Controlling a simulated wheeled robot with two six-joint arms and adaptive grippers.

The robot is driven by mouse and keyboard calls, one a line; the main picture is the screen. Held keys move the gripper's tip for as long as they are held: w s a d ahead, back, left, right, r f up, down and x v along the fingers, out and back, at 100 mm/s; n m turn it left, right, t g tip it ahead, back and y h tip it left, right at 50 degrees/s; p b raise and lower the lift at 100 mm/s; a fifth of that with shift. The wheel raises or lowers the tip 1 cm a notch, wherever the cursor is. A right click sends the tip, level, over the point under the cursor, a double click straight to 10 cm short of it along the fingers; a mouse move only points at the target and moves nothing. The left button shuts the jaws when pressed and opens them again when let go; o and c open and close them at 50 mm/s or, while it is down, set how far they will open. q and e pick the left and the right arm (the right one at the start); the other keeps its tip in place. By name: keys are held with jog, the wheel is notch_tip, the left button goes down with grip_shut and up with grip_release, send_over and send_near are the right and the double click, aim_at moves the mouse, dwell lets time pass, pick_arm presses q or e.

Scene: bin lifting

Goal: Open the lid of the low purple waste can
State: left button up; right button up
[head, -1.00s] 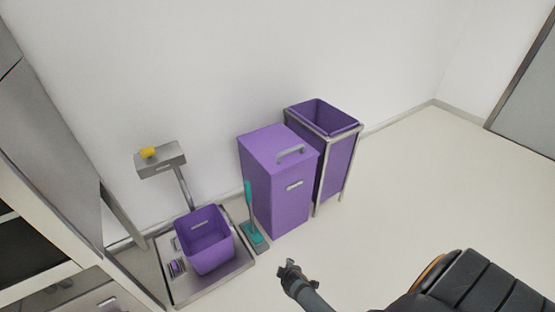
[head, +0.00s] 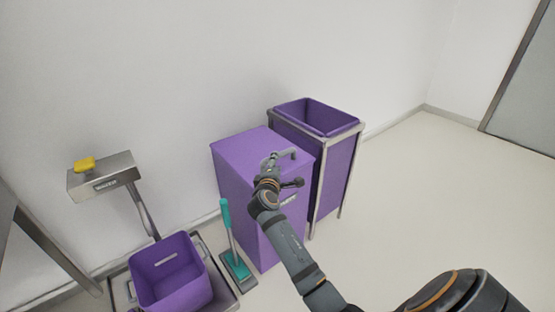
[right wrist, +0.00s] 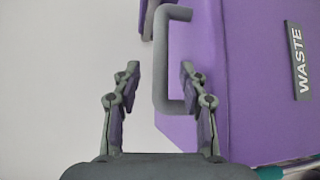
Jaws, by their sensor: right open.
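The low purple waste can (head: 240,180) stands against the wall with its flat lid (head: 245,150) shut. A grey bar handle (head: 285,155) is on the lid, partly hidden by my right gripper. My right gripper (head: 284,172) is open, close to the handle at the front edge of the lid. In the right wrist view, the grey handle (right wrist: 160,60) appears between the two open fingers (right wrist: 159,72); I see no contact, and the depth between them is hard to tell. The "WASTE" label (right wrist: 298,60) shows on the can's front. My left gripper is out of view.
An open purple bin in a metal frame (head: 337,128) stands close on the right of the can. A teal brush (head: 227,215) and a scale (head: 100,178) with an open purple bin (head: 172,270) are on the left. The floor at right is clear.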

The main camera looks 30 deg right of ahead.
jog(key=b+x, duration=0.1)
jog(key=x, duration=0.2)
jog(key=shift+w+d+f, duration=0.15)
jog(key=shift+w+d, duration=0.1)
jog(key=shift+w+d+f, duration=0.1)
jog(key=shift+w+d, duration=0.25)
jog(key=shift+w, duration=0.1)
jog(key=shift+w+d, duration=0.35)
jog(key=shift+w, duration=0.05)
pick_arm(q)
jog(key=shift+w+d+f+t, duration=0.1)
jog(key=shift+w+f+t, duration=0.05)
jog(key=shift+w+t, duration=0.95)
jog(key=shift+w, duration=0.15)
pick_arm(e)
grip_shut()
